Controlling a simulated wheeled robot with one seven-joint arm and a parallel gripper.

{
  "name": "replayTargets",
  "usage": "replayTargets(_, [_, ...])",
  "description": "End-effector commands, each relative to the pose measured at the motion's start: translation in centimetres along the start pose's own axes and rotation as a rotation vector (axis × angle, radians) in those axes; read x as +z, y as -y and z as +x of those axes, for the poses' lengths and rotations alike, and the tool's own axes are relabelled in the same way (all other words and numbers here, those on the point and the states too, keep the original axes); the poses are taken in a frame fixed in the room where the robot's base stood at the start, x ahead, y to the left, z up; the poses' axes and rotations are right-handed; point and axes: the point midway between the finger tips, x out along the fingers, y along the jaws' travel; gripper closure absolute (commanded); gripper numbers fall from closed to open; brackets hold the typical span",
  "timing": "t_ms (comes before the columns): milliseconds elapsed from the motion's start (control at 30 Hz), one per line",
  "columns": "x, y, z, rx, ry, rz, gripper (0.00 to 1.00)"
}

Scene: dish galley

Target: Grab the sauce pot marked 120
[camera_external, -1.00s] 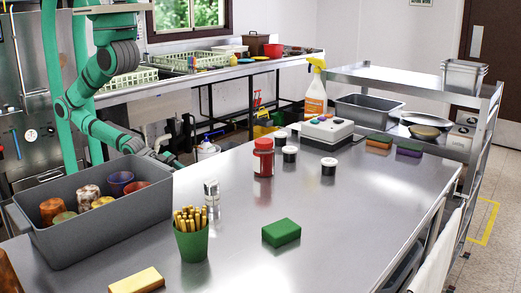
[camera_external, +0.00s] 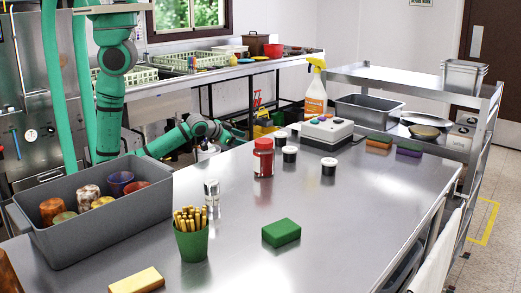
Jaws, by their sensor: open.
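Three small black-and-white pots stand on the steel table: one (camera_external: 328,167) farthest right, one (camera_external: 290,155) beside a red-capped jar, and one (camera_external: 280,138) farther back. Any number on them is too small to read, so I cannot tell which is marked 120. My gripper (camera_external: 237,135) is open and empty at the table's far left edge. It is to the left of the pots and apart from them. Its fingertips are small and dark in this view.
The red-capped jar (camera_external: 263,160) stands between my gripper's side and the pots. A button box (camera_external: 326,132) and spray bottle (camera_external: 316,95) are behind them. A grey bin (camera_external: 100,228), glass shaker (camera_external: 211,191), green cup (camera_external: 191,243) and green sponge (camera_external: 281,232) stand nearer.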

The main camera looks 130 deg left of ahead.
Motion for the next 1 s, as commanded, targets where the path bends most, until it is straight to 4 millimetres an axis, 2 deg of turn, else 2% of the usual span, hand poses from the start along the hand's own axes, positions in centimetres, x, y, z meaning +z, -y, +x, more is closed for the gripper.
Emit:
replayTargets(33, [-0.6,1.5,0.6,-0.032,0.009,-0.022,0.40])
replayTargets(200, [-1.5,5.2,1.6,-0.105,0.044,-0.072,0.40])
replayTargets(433, [-2.5,9.3,2.4,-0.180,0.081,-0.132,0.40])
replayTargets(533, [-3.5,10.2,2.3,-0.189,0.084,-0.159,0.40])
replayTargets(600, [-4.9,8.1,1.6,-0.136,0.064,-0.160,0.40])
replayTargets(767, [-6.9,2.9,-0.1,-0.014,0.016,-0.143,0.40])
replayTargets(1000, [-9.7,-5.8,-4.6,0.203,-0.064,-0.116,0.40])
